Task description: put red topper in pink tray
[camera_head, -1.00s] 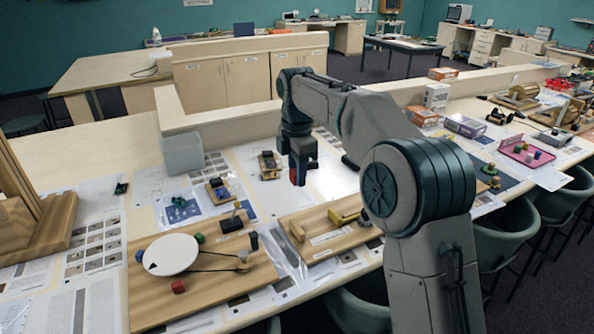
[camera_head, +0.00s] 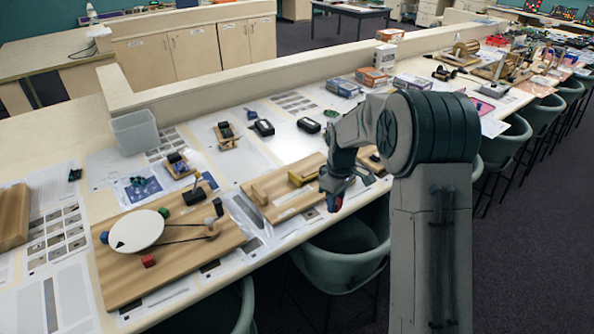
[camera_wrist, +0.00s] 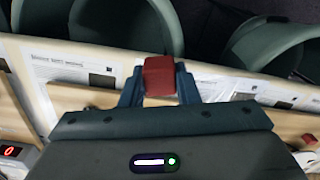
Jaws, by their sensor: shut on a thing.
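My gripper (camera_head: 336,196) is shut on the red topper (camera_wrist: 159,74), a small red block that shows between the two fingers in the wrist view. In the head view only a little red (camera_head: 339,204) shows at the fingertips, over the front edge of the table. The pink tray (camera_head: 481,105) is on the table at the far right, beyond my arm. Only a part of it shows; my arm hides the rest.
A wooden board (camera_head: 117,283) with a white disc and coloured blocks, one of them red, lies at the left. A second board (camera_head: 292,199) lies nearer my gripper. Boxes (camera_head: 345,88) stand along the back. Green chairs (camera_head: 345,262) line the front edge.

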